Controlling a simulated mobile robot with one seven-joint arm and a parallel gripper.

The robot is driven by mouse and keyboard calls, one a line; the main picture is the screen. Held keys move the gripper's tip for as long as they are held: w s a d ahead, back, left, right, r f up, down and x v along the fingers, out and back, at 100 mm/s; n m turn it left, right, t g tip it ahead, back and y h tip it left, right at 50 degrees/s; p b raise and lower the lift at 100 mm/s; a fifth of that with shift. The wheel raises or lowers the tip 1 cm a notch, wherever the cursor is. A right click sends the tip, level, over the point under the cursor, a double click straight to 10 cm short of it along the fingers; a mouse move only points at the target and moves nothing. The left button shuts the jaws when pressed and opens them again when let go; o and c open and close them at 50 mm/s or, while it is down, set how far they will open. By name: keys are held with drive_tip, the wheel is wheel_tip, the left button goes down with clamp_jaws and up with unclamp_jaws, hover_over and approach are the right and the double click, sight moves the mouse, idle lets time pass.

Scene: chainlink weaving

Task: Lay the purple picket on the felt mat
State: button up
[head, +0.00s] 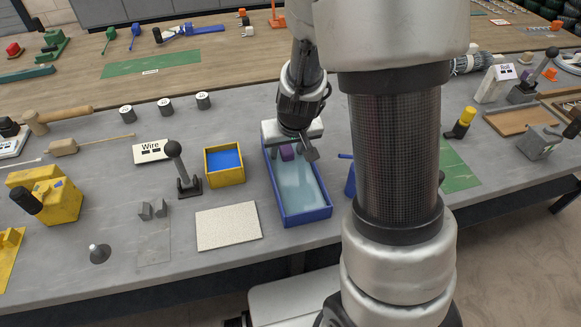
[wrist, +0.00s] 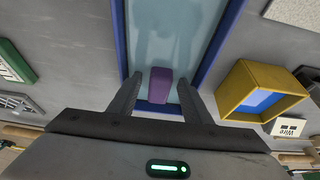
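The purple picket (head: 287,154) lies in the far part of a blue-rimmed tray (head: 305,218) with a pale blue floor. In the wrist view the picket (wrist: 160,85) shows between my two fingers. My gripper (wrist: 159,82) is open, with a visible gap on each side of the picket. In the head view my gripper (head: 288,145) is over the tray's far end. Its height above the picket is hard to tell. A flat speckled cream mat (head: 229,227), possibly the felt mat, lies bare left of the tray.
A yellow box with a blue inside (head: 224,165) stands just left of the tray. A black-knobbed lever (head: 186,184) and a "Wire" sign (head: 152,151) stand farther left. A green mat (head: 459,171) lies to the right, partly hidden by my arm.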

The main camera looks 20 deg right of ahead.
clamp_jaws()
wheel_tip(320, 180, up, 9)
drive_tip(key=p, duration=0.4)
drive_tip(key=shift+a, duration=0.1)
drive_tip(key=shift+s+a+r, duration=0.1)
drive_tip(key=shift+a+r, duration=0.1)
drive_tip(key=s+a+f+n+g+y+b, duration=0.1)
drive_tip(key=s+a+n+b, duration=0.1)
drive_tip(key=s+a+n, duration=0.3)
drive_tip(key=s+a+f+n+g+y+b, duration=0.1)
drive_tip(key=s+a+n+g+y+b, duration=0.1)
drive_tip(key=a+n, duration=0.5)
drive_tip(key=s+a+f+n+g+y+b, duration=0.1)
drive_tip(key=s+a+n+b, duration=0.2)
drive_tip(key=s+a+n, duration=0.3)
drive_tip(key=shift+s+a+f+g, duration=0.15)
drive_tip(key=shift+s+a, duration=0.15)
drive_tip(key=shift+a, duration=0.5)
drive_tip(key=shift+s+a+f+g, duration=0.1)
drive_tip(key=shift+s+a, duration=0.15)
drive_tip(key=shift+a, duration=0.6)
drive_tip(key=shift+s+a+f+g, duration=0.15)
drive_tip(key=shift+s+a, duration=0.15)
drive_tip(key=shift+a, duration=0.5)
